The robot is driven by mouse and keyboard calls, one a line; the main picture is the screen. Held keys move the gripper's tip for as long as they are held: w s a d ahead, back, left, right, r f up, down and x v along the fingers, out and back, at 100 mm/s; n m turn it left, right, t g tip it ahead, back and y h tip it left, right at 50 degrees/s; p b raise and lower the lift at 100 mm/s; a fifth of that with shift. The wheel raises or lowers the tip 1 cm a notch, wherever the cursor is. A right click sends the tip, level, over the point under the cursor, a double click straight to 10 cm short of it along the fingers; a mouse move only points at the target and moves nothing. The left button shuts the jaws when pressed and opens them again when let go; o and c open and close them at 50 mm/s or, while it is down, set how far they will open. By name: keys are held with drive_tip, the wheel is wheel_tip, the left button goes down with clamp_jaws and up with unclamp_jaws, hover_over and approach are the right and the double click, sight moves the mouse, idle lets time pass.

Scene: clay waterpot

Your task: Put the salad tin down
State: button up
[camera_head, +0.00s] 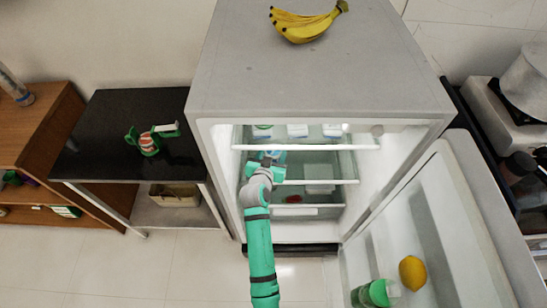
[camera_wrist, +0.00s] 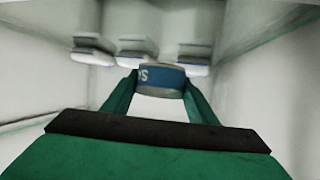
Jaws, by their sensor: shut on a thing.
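The salad tin (camera_wrist: 160,77) is a short round tin with a blue band and white letters, seen in the wrist view. My gripper (camera_wrist: 158,92) is shut on it, with one green finger at each side. In the head view my gripper (camera_head: 268,157) reaches inside the open fridge (camera_head: 320,80), at about the height between the upper and middle shelves. The tin is too small and too covered by my gripper to make out clearly there. I cannot tell whether its base touches a shelf.
Several white packs line the upper fridge shelf (camera_head: 308,148). A red item (camera_head: 293,199) lies lower down. The open fridge door (camera_head: 430,220) at the right holds a yellow lemon (camera_head: 412,272) and a green bottle (camera_head: 376,293). Bananas (camera_head: 308,22) lie on top of the fridge.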

sight(274, 158)
drive_tip(key=shift+s+d+f, duration=0.1)
drive_tip(key=shift+s+f, duration=0.05)
drive_tip(key=shift+f, duration=0.25)
wheel_tip(274, 158, down, 3)
drive_tip(key=shift+f, duration=0.1)
drive_tip(key=shift+w+f, duration=0.2)
drive_tip(key=shift+w, duration=0.15)
drive_tip(key=shift+s+a, duration=0.15)
drive_tip(key=shift+a, duration=0.1)
drive_tip(key=o, duration=1.2)
drive_tip(key=shift+d, duration=0.15)
